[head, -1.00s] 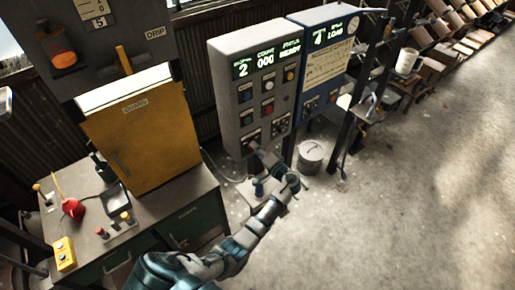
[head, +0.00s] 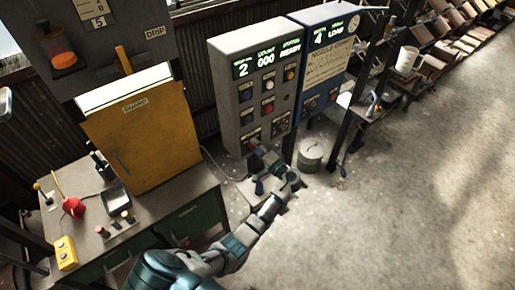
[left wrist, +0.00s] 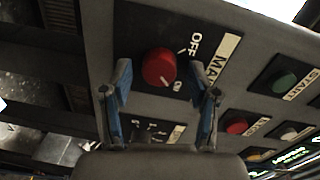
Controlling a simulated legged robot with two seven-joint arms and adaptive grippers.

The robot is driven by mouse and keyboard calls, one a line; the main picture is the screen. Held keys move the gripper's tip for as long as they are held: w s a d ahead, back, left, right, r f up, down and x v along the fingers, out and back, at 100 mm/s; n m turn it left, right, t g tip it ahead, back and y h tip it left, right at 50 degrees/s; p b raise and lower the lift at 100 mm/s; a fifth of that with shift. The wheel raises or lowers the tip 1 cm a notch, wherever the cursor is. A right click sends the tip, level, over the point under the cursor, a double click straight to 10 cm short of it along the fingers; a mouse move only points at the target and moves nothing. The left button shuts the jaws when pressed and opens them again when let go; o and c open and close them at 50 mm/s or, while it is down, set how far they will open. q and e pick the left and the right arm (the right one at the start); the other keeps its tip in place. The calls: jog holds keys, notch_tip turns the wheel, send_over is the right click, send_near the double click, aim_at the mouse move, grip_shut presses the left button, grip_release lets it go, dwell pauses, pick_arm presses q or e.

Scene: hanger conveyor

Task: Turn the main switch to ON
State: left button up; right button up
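The main switch (left wrist: 159,68) is a round red knob on a black plate in the left wrist view. An OFF label (left wrist: 195,43) stands beside it, with a partly hidden label below and a cut-off "MA..." strip to the right. My left gripper (left wrist: 165,95) is open, its blue-padded fingers apart on either side of the knob's lower part; I cannot tell whether they touch it. My right gripper is not in view.
A green START button (left wrist: 284,82) and a red button (left wrist: 237,123) sit right of the switch. A blue panel (head: 325,40) adjoins the grey box. A yellow guard (head: 150,140) stands on the bench at left. Open floor lies to the right.

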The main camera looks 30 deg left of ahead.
pick_arm(q)
jog(key=shift+f, duration=0.1)
jog(key=v, duration=1.2)
jog(key=shift+a, duration=0.1)
